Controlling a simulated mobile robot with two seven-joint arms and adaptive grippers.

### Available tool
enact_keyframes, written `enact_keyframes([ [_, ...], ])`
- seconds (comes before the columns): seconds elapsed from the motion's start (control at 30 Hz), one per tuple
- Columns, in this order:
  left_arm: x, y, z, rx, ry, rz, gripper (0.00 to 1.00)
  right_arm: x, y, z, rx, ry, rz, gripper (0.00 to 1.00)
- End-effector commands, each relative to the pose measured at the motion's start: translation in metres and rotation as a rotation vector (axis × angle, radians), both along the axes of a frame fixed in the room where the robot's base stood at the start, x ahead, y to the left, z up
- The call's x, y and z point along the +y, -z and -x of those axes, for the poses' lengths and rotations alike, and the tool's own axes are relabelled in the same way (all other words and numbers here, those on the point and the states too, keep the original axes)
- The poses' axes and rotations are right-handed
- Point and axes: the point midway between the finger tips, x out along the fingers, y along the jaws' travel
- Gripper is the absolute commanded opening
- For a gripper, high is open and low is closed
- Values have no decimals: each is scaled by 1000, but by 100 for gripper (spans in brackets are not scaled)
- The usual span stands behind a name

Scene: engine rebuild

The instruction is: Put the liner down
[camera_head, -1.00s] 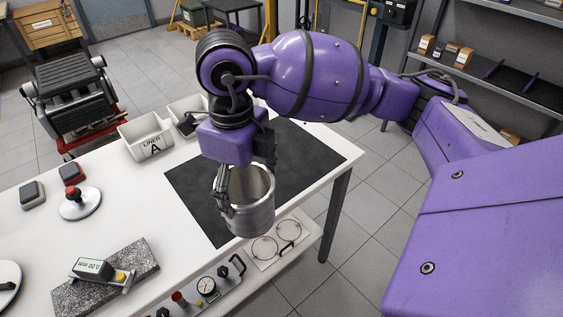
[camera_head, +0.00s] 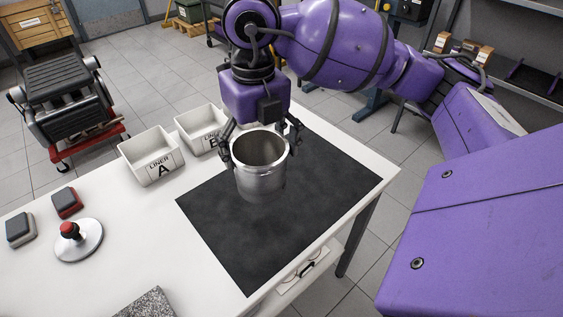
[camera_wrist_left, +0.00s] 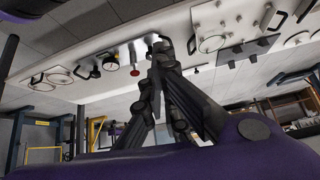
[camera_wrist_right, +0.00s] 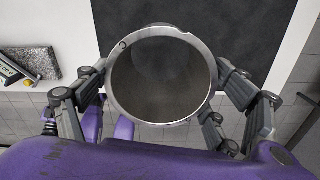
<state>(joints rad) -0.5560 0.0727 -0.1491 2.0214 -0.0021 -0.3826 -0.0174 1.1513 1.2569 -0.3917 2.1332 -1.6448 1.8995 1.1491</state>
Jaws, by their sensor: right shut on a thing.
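The liner (camera_head: 261,177), a silver metal cylinder with an open top, is upright over the black mat (camera_head: 300,215) in the head view. My right gripper (camera_head: 262,147) is shut on the liner, with its fingers on opposite sides near the rim. The right wrist view looks down into the liner's round mouth (camera_wrist_right: 161,80). Whether its base touches the mat is hard to tell.
The mat's front part is clear.

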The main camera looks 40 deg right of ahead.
Motion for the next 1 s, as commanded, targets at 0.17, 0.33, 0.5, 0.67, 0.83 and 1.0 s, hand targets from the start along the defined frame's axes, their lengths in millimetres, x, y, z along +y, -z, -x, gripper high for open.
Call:
enact_keyframes([
  [0.17, -1, -3, -4, -8, 1, 1, 0, -40, 23, -13, 4, 5, 0, 44],
  [0.33, -2, -9, -12, -26, 2, 3, 0, -61, 51, -22, 2, 2, -1, 44],
  [0.5, -2, -12, -16, -35, 3, 4, 0, -71, 64, -27, -1, 0, -2, 44],
  [0.67, -2, -12, -16, -34, 3, 4, 0, -78, 73, -29, 0, 0, 0, 44],
  [0.83, -2, -10, -13, -29, 3, 3, 0, -79, 99, -29, 1, -2, -2, 44],
  [1.0, -2, -8, -11, -23, 3, 3, 0, -79, 105, -30, -3, -3, 0, 44],
])
